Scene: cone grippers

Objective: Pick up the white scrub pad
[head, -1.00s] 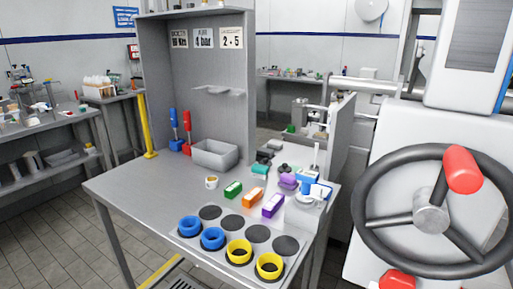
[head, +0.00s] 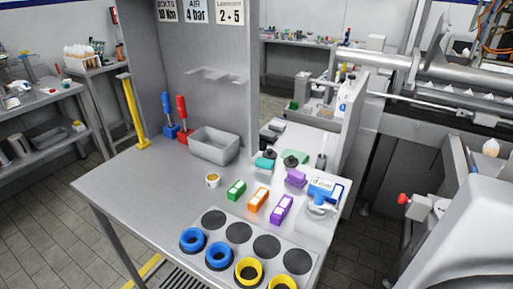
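I cannot pick out the white scrub pad with certainty in the head view. A pale round item (head: 316,211) lies at the right side of the metal table (head: 140,190), partly covered by a blue and white item (head: 326,189). I cannot tell whether it is the pad. Teal, black and purple items lie just behind and to its left, too small to name surely. Neither of my grippers shows in the view.
A grey bin (head: 214,146) stands at the table's back. Green (head: 236,190), orange (head: 258,199) and purple (head: 281,209) boxes and a small cup (head: 212,180) stand mid-table. Blue and yellow rings sit on a plate with dark discs at the front. The table's left front is clear.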

